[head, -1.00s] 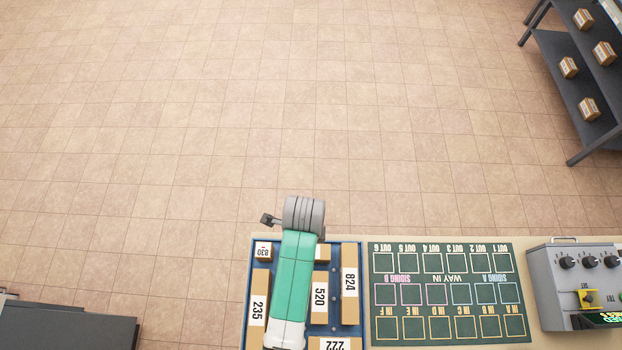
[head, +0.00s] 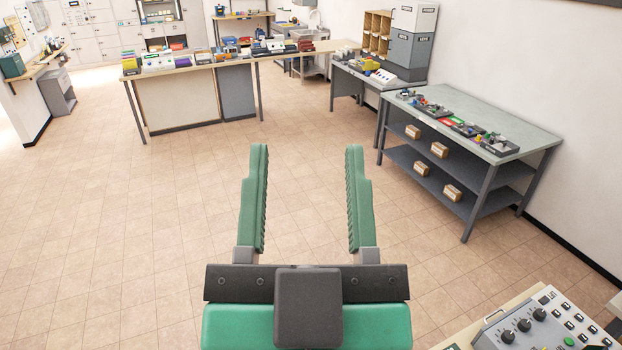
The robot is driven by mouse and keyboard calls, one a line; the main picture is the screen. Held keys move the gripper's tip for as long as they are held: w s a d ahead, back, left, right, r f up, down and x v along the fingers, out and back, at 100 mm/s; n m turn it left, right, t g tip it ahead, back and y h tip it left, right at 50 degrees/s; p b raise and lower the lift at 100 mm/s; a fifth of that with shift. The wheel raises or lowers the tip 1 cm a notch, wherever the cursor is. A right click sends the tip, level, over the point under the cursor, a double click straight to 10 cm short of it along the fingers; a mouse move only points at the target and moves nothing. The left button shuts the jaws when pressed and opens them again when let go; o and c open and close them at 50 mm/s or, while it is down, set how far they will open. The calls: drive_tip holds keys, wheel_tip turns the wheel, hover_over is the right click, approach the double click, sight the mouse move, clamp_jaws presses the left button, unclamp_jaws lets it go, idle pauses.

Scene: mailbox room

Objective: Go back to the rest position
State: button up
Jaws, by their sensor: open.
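My gripper (head: 306,190) is in the middle of the head view, close to the camera. Its two green ribbed fingers point away from me and stand wide apart. Nothing is between them; floor shows through the gap. The gripper is up in the air and touches nothing that I can see.
A grey control box with knobs (head: 545,330) is at the lower right. A grey shelf table (head: 480,120) with small brown boxes stands at right. A long counter (head: 235,60) crosses the back. The tiled floor (head: 120,220) between is clear.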

wheel_tip(320, 180, up, 9)
drive_tip(key=s+p, duration=0.1)
drive_tip(key=p, duration=0.6)
drive_tip(key=shift+s+t+p, duration=0.2)
drive_tip(key=shift+t+p, duration=0.1)
drive_tip(key=shift+p, duration=0.05)
idle(0.4)
